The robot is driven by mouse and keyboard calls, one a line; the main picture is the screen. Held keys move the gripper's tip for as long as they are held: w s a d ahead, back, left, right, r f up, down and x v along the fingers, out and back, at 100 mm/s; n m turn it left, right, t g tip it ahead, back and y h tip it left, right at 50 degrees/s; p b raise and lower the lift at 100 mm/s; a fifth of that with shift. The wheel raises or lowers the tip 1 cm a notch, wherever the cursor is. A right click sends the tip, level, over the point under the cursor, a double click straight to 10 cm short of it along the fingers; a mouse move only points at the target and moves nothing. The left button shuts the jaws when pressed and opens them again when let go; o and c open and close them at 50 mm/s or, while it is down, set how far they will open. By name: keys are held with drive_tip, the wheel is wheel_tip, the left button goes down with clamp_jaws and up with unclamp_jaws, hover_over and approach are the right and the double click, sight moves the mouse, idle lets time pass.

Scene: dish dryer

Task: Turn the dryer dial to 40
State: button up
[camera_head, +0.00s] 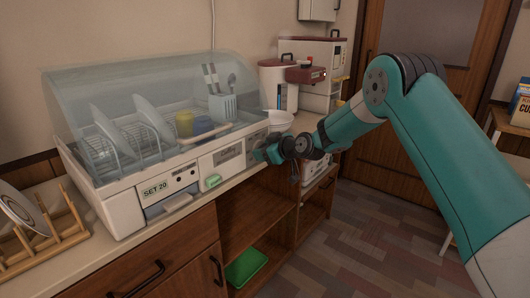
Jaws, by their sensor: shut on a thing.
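The dish dryer (192,157) stands on the counter, a pale body with its clear lid (150,90) down over dishes. A label on its front left reads "SET 20" (156,188). My gripper (258,154) is at the right end of the dryer's front panel, coming in from the right. It is shut on the dryer dial there. The dial is mostly hidden by the gripper and small in the view, so I cannot read its setting or its pointer.
A green sponge (213,181) lies by the dryer's front edge. A wooden plate rack (50,240) stands at the left.

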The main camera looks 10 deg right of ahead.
drive_tip(key=shift+w+d+f+m+g+y+b, duration=0.1)
drive_tip(key=shift+m+g+y+b, duration=0.3)
drive_tip(key=shift+m+y, duration=1.6)
drive_tip(key=shift+d+f+m+g+y+b, duration=0.1)
drive_tip(key=shift+m+g+y+b, duration=0.5)
drive_tip(key=shift+m, duration=2.45)
drive_tip(key=shift+w+m+g+y+b, duration=0.1)
drive_tip(key=shift+m+y+b, duration=0.1)
drive_tip(key=shift+m+y, duration=1.9)
drive_tip(key=shift+m+h, duration=0.5)
drive_tip(key=shift+m, duration=0.05)
drive_tip(key=o, duration=0.9)
